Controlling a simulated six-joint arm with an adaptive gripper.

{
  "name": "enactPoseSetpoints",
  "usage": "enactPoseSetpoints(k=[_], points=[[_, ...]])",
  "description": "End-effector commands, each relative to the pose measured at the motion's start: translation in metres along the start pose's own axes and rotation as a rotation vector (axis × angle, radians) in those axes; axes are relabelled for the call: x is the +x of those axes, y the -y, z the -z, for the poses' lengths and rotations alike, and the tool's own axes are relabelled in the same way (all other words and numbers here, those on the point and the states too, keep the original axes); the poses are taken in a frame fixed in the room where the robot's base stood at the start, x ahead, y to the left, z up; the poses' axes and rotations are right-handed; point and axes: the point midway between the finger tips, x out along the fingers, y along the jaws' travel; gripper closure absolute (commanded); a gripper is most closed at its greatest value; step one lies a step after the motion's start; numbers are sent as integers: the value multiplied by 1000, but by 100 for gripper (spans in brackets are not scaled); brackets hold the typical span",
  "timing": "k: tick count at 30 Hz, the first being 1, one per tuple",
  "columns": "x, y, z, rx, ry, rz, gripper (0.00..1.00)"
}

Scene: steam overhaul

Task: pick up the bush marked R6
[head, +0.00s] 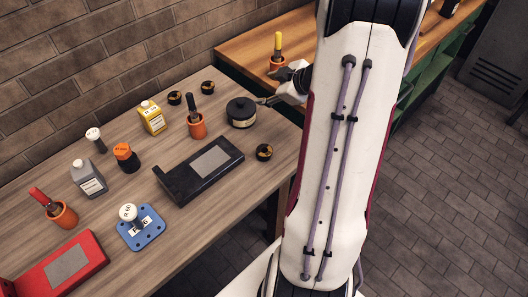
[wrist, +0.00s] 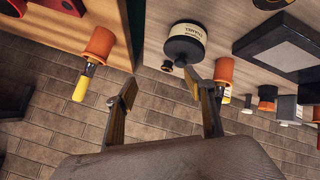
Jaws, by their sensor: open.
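Three small dark round pieces that look like bushes stand on the near wooden bench in the head view. Two are at the back, a left bush (head: 174,98) and a right bush (head: 207,87); a third bush (head: 264,152) lies right of the black tray. Their marks are too small to read, so I cannot tell which is R6. A dark piece with an orange-gold band (wrist: 272,4), likely a bush, is cut by the wrist view's top edge. My gripper (head: 268,88) is over the bench's right back edge. Its fingers (wrist: 170,95) are apart, with nothing between them.
A black labelled tin (head: 241,112) stands close to my gripper. An orange cup with a dark handle (head: 196,124), a yellow bottle (head: 153,118) and a black tray (head: 180,188) stand nearby. Another orange cup (head: 277,63) is on the far bench. A brick wall is behind.

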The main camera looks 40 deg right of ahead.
Motion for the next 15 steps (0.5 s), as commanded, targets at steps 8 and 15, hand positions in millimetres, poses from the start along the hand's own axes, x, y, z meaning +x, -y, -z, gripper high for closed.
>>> enactPoseSetpoints(k=[8, 15], points=[[7, 35, -49, 42, -111, 152, 47], [-1, 73, -82, 102, -230, 284, 47]])
